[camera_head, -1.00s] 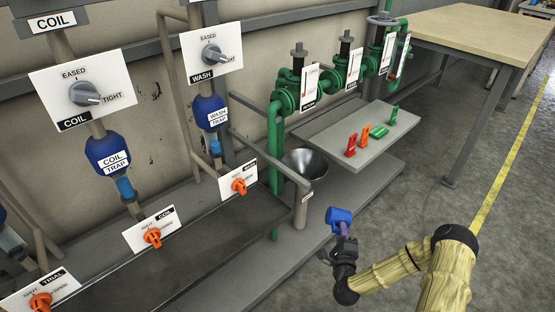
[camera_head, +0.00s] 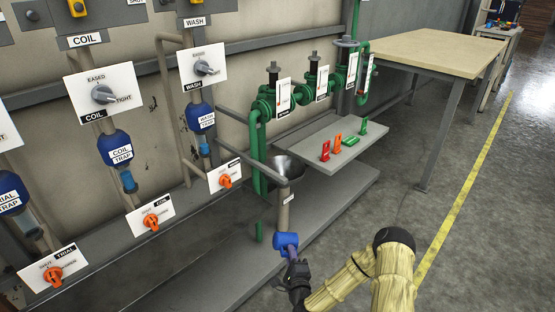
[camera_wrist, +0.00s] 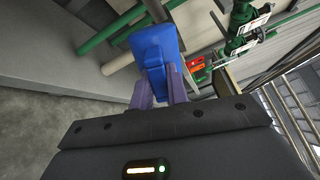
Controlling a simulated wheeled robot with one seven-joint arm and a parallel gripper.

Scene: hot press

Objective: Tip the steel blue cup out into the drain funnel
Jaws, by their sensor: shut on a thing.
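The steel blue cup (camera_head: 286,243) is held by my gripper (camera_head: 293,260), in front of and below the drain funnel. The cup also shows in the wrist view (camera_wrist: 156,50), between the two fingers (camera_wrist: 166,85). In the head view it looks tilted; its inside and contents cannot be seen. The drain funnel (camera_head: 288,167) is a grey metal cone on an upright pipe (camera_head: 284,212), behind the cup and higher in the picture. The cup's top edge overlaps the lower pipe in the picture; I cannot tell whether they touch.
A grey shelf (camera_head: 372,150) with red, orange and green clips stands right of the funnel. Green pipes and valves (camera_head: 264,108) rise behind it. A panel with labelled knobs and traps (camera_head: 120,145) is at left. A wooden table (camera_head: 440,50) stands back right. Floor at right is clear.

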